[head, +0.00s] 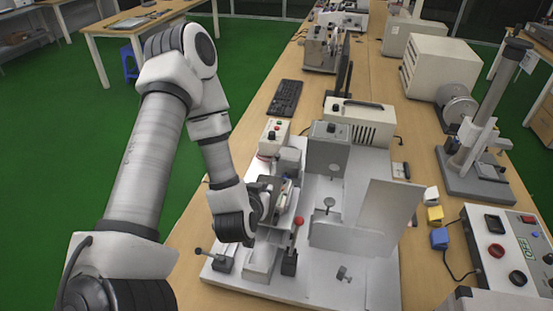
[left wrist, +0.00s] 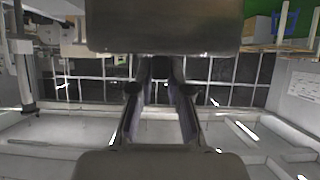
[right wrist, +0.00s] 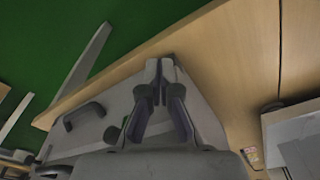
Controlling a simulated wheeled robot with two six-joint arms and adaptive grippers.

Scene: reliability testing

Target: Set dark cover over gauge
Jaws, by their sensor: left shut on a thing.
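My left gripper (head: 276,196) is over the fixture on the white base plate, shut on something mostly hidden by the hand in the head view. In the left wrist view, a dark grey-brown block (left wrist: 165,25) lies at the tips of the left fingers (left wrist: 160,65). It looks like the dark cover. I cannot make out the gauge; the hand and arm hide part of the fixture. My right gripper (right wrist: 161,68) shows only in its own wrist view, its fingertips close together with nothing visible between them.
A red-knobbed lever (head: 299,221) stands beside the left gripper. A grey box (head: 328,148) and a pale upright panel (head: 388,208) rise from the base plate (head: 385,285). A control box (head: 508,245) sits at right. A keyboard (head: 285,97) lies behind on the bench.

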